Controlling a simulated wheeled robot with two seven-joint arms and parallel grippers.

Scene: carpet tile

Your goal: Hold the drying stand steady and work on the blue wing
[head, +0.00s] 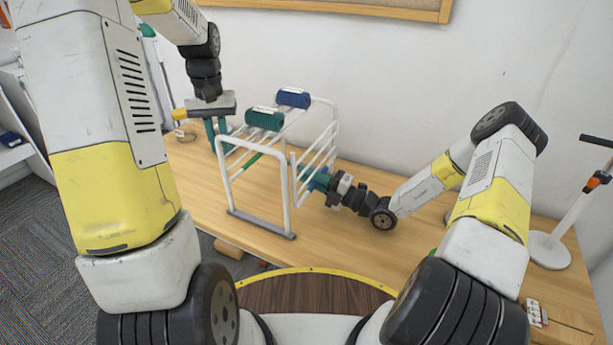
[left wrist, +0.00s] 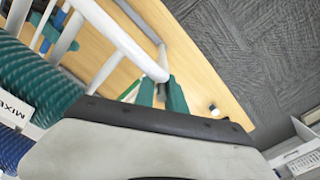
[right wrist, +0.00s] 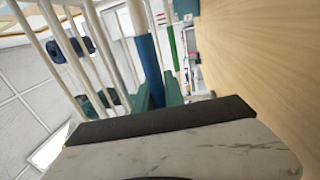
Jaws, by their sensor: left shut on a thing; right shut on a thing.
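The white-tube drying stand (head: 228,185) stands upright on the wooden table. My left gripper (head: 216,132) points down at its left end and is shut on a white tube, whose end shows between the green fingers in the left wrist view (left wrist: 161,88). The barred blue wing (head: 327,150) is at the stand's right side, steeply tilted. My right gripper (head: 309,177) is shut on its blue-sleeved bar, which also shows between the fingers in the right wrist view (right wrist: 148,62). A green sleeve (head: 247,163) marks another bar. The fingertips are partly hidden in the head view.
A green roll (head: 264,118) and a blue roll (head: 293,97) lie across the stand's top. A white post on a round base (head: 549,250) stands at the right of the table (head: 400,265). The wall is close behind. The table's front middle is clear.

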